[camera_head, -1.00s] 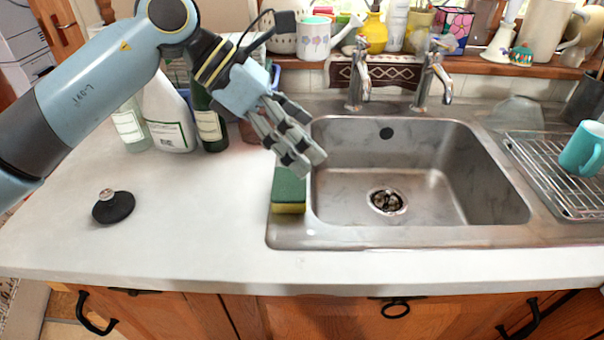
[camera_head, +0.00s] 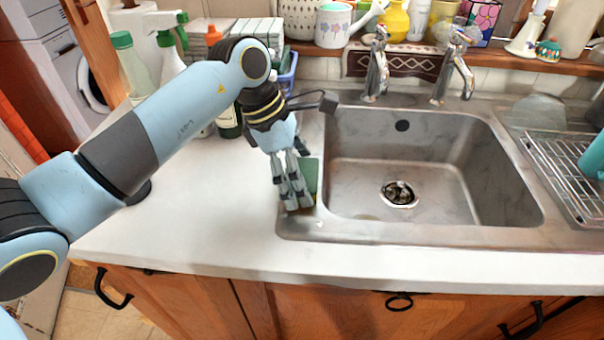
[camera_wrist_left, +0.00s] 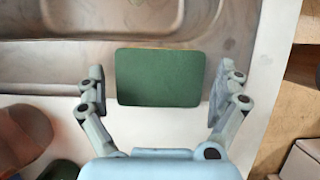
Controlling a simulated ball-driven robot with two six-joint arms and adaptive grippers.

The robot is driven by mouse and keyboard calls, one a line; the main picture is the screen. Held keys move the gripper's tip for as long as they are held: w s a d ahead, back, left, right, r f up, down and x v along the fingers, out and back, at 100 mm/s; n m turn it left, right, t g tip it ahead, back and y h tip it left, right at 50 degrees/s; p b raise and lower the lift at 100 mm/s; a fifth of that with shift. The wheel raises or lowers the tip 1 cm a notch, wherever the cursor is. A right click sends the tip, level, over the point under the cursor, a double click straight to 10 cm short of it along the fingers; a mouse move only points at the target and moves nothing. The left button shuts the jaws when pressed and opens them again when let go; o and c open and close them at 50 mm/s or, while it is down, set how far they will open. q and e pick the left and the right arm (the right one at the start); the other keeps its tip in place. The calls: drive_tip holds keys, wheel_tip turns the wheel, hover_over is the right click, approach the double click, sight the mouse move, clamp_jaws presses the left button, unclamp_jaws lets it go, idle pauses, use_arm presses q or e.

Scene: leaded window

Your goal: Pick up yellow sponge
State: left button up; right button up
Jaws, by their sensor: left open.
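The sponge (camera_head: 310,176) lies at the left edge of the sink, its green top showing beside my left gripper (camera_head: 292,203). In the left wrist view the sponge (camera_wrist_left: 160,78) shows as a green rectangle with a thin yellow line at its far edge. My left gripper (camera_wrist_left: 157,88) is open there, with one finger on each side of the sponge and a small gap at each side. In the head view the fingers hide part of the sponge. My right gripper is not in view.
The steel sink (camera_head: 440,150) lies right of the sponge, with taps (camera_head: 377,65) behind it. Bottles (camera_head: 170,55) stand at the back left. The white counter (camera_head: 190,215) is clear in front. A wire rack (camera_head: 570,175) stands at the right.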

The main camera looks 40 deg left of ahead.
sight(314, 174)
use_arm(q)
drive_tip(key=shift+f, duration=0.35)
drive_tip(key=shift+d, duration=0.1)
drive_tip(key=c, duration=0.5)
drive_tip(key=shift+c, duration=0.2)
drive_tip(key=shift+w+r, duration=0.1)
drive_tip(key=shift+r, duration=0.05)
drive_tip(key=r, duration=0.2)
drive_tip(key=r+b, duration=0.1)
drive_tip(key=r, duration=0.1)
drive_tip(key=shift+w+d, duration=0.1)
drive_tip(key=shift+d, duration=0.1)
drive_tip(key=w+d+r, duration=0.1)
drive_tip(key=d+r, duration=0.1)
drive_tip(key=d, duration=0.1)
drive_tip(key=w+d+r+b, duration=0.1)
drive_tip(key=d+r, duration=0.1)
drive_tip(key=d, duration=0.2)
drive_tip(key=w+d+r+b, duration=0.1)
drive_tip(key=d+r, duration=0.1)
drive_tip(key=d, duration=0.1)
drive_tip(key=shift+d+r, duration=0.35)
drive_tip(key=shift+r, duration=0.05)
